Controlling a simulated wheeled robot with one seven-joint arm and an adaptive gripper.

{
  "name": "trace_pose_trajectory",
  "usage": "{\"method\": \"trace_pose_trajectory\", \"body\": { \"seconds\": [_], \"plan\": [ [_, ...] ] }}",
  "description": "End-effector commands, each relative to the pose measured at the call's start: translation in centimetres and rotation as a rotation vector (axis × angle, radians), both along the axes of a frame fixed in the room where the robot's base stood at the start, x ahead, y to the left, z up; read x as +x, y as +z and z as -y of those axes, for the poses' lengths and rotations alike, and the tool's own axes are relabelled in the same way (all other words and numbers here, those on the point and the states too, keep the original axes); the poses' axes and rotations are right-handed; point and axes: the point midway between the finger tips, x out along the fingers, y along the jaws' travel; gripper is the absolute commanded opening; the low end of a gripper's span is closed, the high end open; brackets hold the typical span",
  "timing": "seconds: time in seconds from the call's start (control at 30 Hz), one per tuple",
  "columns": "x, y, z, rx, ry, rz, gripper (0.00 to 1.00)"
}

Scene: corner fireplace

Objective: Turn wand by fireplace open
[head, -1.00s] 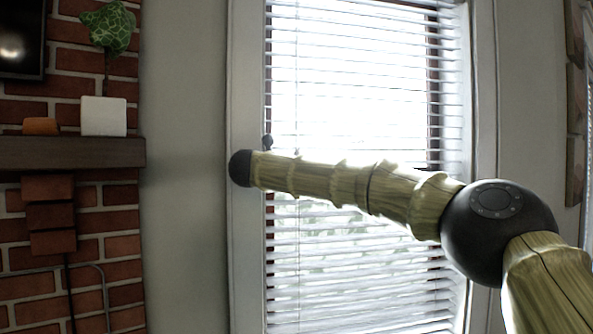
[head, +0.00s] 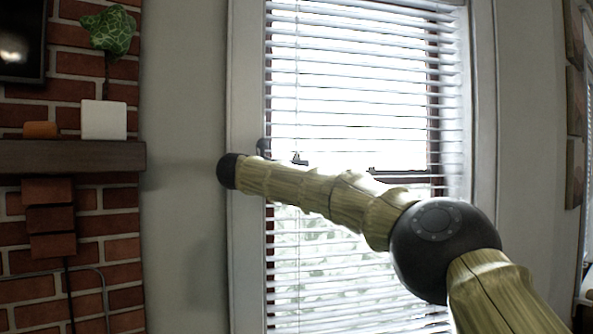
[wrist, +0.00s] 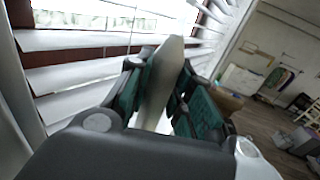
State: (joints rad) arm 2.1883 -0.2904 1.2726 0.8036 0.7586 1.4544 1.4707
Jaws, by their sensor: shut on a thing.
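The blinds (head: 345,100) hang over a tall window, and bright light and greenery show between their slats. In the wrist view the slats (wrist: 75,75) are tilted, with gaps between them. My gripper (wrist: 160,72) is shut on a pale, tapered rod, the wand (wrist: 158,90), which stands between its two dark green-padded fingers. The wand's lower end is hidden behind the gripper body. In the head view my arm crosses in front of the blinds and hides most of the gripper; only small dark parts show above the arm near the window's left side. The held wand cannot be made out there.
A brick fireplace (head: 105,225) with a wooden mantel (head: 70,156) stands at left. A white pot (head: 104,120) with a leafy plant (head: 110,32) and an orange object (head: 40,129) sit on the mantel. Grey wall (head: 185,80) lies between fireplace and window. Open floor (wrist: 268,112) shows at right in the wrist view.

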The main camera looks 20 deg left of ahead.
Motion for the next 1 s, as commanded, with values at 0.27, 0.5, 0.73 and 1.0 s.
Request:
{"method": "trace_pose_trajectory", "body": {
  "seconds": [0.27, 0.5, 0.73, 1.0],
  "plan": [
    [0.0, 0.2, 0.1, 0.000, 0.000, 0.002, 0.45],
    [-0.2, 0.1, 0.0, 0.001, 0.000, 0.001, 0.45],
    [-2.5, 0.2, -1.1, -0.001, 0.002, 0.002, 0.45],
    [-7.0, 0.2, -3.1, -0.001, 0.002, 0.003, 0.45]
  ]
}}
